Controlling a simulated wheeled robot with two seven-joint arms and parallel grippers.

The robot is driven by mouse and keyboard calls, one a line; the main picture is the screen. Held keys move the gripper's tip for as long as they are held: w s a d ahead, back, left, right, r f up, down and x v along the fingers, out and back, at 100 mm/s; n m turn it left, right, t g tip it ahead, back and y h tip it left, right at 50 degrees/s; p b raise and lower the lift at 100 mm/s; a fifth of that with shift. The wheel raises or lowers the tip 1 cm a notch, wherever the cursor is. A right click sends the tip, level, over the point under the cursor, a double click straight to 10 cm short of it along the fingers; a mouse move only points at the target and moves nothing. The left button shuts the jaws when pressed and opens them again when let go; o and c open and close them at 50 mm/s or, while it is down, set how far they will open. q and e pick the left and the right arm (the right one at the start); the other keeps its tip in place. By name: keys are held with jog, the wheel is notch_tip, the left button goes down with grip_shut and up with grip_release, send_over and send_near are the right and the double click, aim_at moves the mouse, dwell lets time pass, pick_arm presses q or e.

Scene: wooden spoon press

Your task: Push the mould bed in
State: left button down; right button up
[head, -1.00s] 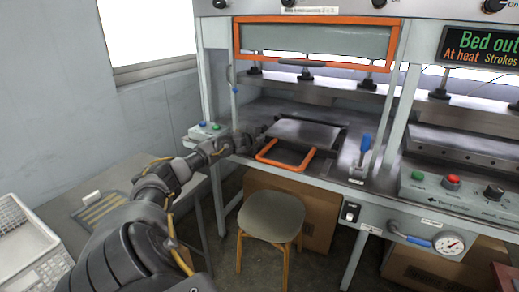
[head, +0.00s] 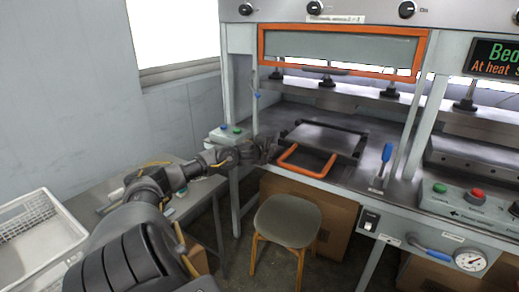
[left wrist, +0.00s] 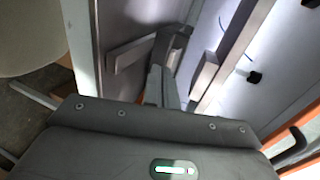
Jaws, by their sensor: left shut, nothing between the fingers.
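The mould bed (head: 322,138) is a flat grey plate in a dark frame, pulled out on the press table. Its orange U-shaped handle (head: 306,162) sticks out at the front. The sign (head: 497,58) is cut off at the right and shows "Bed" and "At heat". My left gripper (head: 267,149) is shut and empty, just left of the bed and its handle, with a small gap seeming to lie between them. The left wrist view shows its fingers (left wrist: 170,62) close up beside grey surfaces; contact cannot be told there. My right gripper is out of view.
An orange-framed guard (head: 340,52) hangs above the bed. A stool (head: 288,220) stands below the front edge. A white basket (head: 38,235) is at the far left.

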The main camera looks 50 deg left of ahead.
pick_arm(q)
jog(key=shift+s+d+r, duration=0.1)
jog(key=shift+s+d, duration=0.2)
jog(key=shift+d, duration=0.25)
jog(key=shift+p+v, duration=0.3)
jog(key=shift+v, duration=2.05)
jog(key=shift+r, duration=0.1)
